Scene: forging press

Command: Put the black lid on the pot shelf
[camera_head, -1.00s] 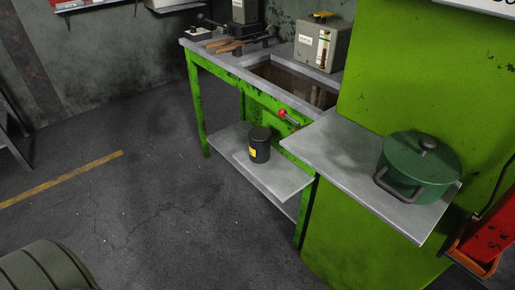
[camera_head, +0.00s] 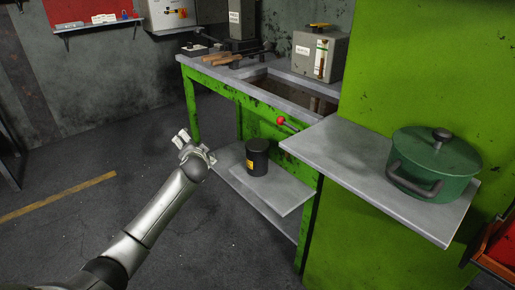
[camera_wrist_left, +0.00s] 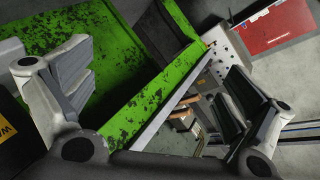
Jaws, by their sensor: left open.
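A black canister (camera_head: 257,160) with a yellow label stands upright on the lower grey shelf of the green bench. Its top is black; I cannot clearly make out a separate lid. The pot shelf (camera_head: 335,150) is a grey slab on the green cabinet, and a green pot (camera_head: 432,170) with its lid on stands at its right end. My left gripper (camera_head: 194,149) is open and empty, left of the canister and apart from it. In the left wrist view its fingers (camera_wrist_left: 160,95) are spread, with part of the canister (camera_wrist_left: 12,145) at the left edge. My right gripper is not in view.
The green bench (camera_head: 225,88) carries a grey box (camera_head: 320,53), wooden-handled tools (camera_head: 222,60) and a sunken basin. A red-knobbed lever (camera_head: 283,121) sticks out above the canister. The left part of the pot shelf is bare. Open floor lies left.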

